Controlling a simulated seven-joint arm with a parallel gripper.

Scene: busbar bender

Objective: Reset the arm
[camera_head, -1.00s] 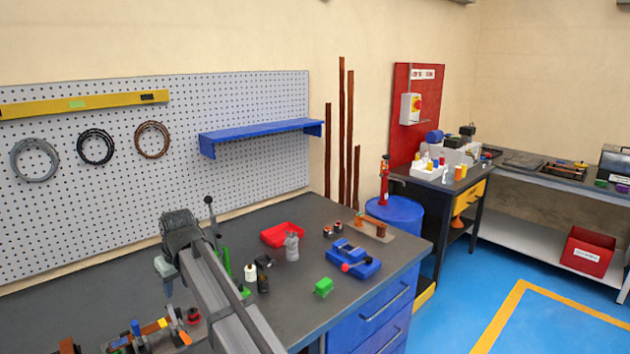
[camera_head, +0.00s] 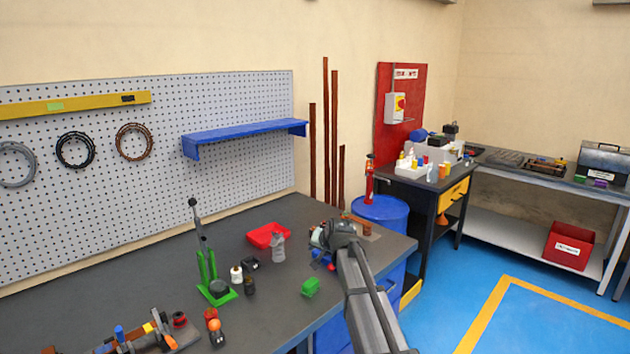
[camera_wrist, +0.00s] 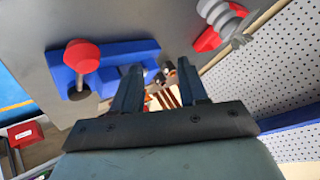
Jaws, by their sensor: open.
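My gripper (camera_head: 320,240) is at the end of my grey arm, over the right part of the workbench (camera_head: 130,285). In the wrist view its two dark fingers (camera_wrist: 158,80) stand apart with nothing between them. Just beyond them is a blue tool with a red knob (camera_wrist: 110,54), on the bench top; my arm mostly hides it in the head view. A red tray (camera_head: 266,234) and a grey figure-like part (camera_head: 278,246) are left of my gripper. They also seem to show at the upper right of the wrist view.
A blue shelf (camera_head: 245,135) juts from the pegboard (camera_head: 60,210). A blue drum (camera_head: 380,213) stands beyond the bench's right end. The left rear bench top is clear.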

